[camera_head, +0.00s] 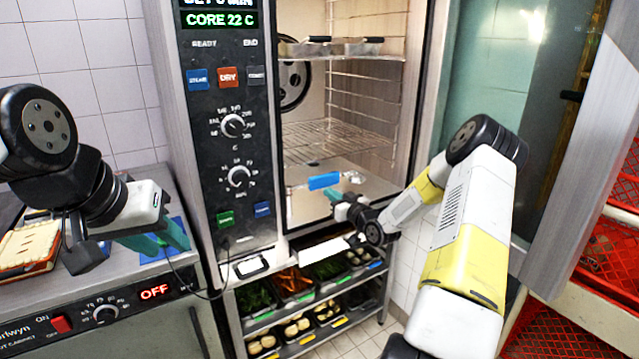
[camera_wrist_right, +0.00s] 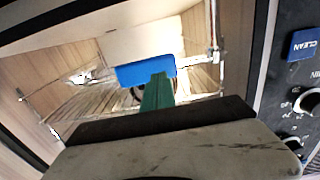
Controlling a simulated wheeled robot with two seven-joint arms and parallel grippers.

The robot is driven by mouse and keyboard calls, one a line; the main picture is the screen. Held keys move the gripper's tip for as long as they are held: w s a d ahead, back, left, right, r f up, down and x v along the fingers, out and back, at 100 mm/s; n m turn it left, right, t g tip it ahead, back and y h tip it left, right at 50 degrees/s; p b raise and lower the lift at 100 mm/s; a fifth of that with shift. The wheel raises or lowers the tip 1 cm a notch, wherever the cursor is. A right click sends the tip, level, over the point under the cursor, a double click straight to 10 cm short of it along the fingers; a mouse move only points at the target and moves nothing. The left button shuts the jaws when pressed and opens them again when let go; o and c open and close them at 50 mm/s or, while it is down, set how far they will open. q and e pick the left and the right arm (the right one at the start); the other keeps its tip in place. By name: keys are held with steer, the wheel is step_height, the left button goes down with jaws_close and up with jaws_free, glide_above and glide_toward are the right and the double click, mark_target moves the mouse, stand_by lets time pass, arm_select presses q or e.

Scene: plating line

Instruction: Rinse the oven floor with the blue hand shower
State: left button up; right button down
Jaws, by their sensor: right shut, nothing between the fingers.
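The oven (camera_head: 345,130) stands open, with a pale floor area (camera_head: 375,186) low inside. My right gripper (camera_head: 338,196) reaches into the opening low down, with its green fingers shut. A blue block-like piece (camera_head: 324,181) shows at its fingertips; it also appears in the right wrist view (camera_wrist_right: 146,70), at the finger ends and not between them. I cannot tell whether they touch or whether it is the hand shower. My left gripper (camera_head: 165,240) is over the left counter, its teal fingers apart, above a flat blue thing (camera_head: 150,254) that they partly hide.
Wire racks (camera_head: 330,138) and a tray (camera_head: 350,48) are inside the oven. The open glass door (camera_head: 525,110) stands at right. A dark cable (camera_head: 205,297) loops in front. Food pans (camera_head: 295,283) sit on shelves below. Red crates (camera_head: 600,245) are at far right.

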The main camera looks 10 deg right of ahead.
steer(key=v, duration=0.8)
stand_by(0.4)
steer(key=s+a+r+g+h, duration=0.4)
steer(key=s+r+g+h, duration=0.25)
steer(key=s+r, duration=0.65)
steer(key=s+a+r+m+g+y, duration=0.1)
steer(key=s+a+r+g, duration=0.1)
steer(key=s, duration=0.9)
steer(key=s+a+r+m+g+y, duration=0.1)
steer(key=s+a, duration=0.4)
steer(key=s, duration=0.7)
step_height(320, 180, up, 2)
steer(key=shift+r+m+g, duration=0.25)
steer(key=shift+m+g, duration=0.4)
steer(key=shift+m, duration=0.05)
